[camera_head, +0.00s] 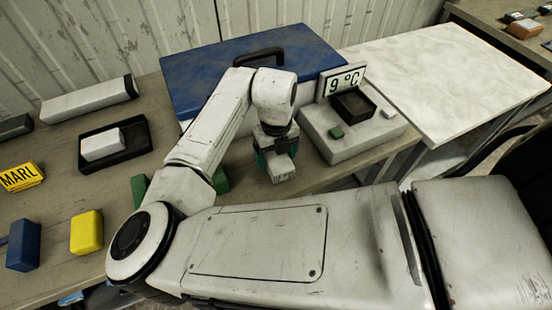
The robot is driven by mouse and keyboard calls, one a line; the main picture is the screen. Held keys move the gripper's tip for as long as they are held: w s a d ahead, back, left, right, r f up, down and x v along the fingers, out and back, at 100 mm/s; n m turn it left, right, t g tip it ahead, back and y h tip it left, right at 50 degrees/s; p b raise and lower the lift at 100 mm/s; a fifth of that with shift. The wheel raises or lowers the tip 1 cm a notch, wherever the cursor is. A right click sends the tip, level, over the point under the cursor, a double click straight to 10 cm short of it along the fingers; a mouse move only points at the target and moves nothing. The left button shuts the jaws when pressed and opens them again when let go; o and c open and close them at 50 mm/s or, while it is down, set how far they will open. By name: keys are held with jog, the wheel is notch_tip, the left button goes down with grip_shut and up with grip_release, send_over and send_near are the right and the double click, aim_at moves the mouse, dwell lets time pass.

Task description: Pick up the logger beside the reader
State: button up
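The reader (352,148) is a pale box with a display (342,81) showing "9 °C" and a dark open tray (354,104) on top. To its left, a small whitish block (282,172) with dark marks on its front face looks like the logger. My gripper (277,157) points down at this block, with green fingertips on either side of it. I cannot tell whether the fingers press on it or whether it rests on the bench. The gripper's body hides part of the block's top.
A blue case (210,60) stands behind my arm. A black tray (138,152) with a white block (102,144), a yellow "MARL" block (20,177), a yellow block (86,232) and a blue block (23,246) are at left. A marble-topped surface (440,80) is at right.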

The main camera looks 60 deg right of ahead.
jog(key=c, duration=0.9)
jog(key=shift+r, duration=0.15)
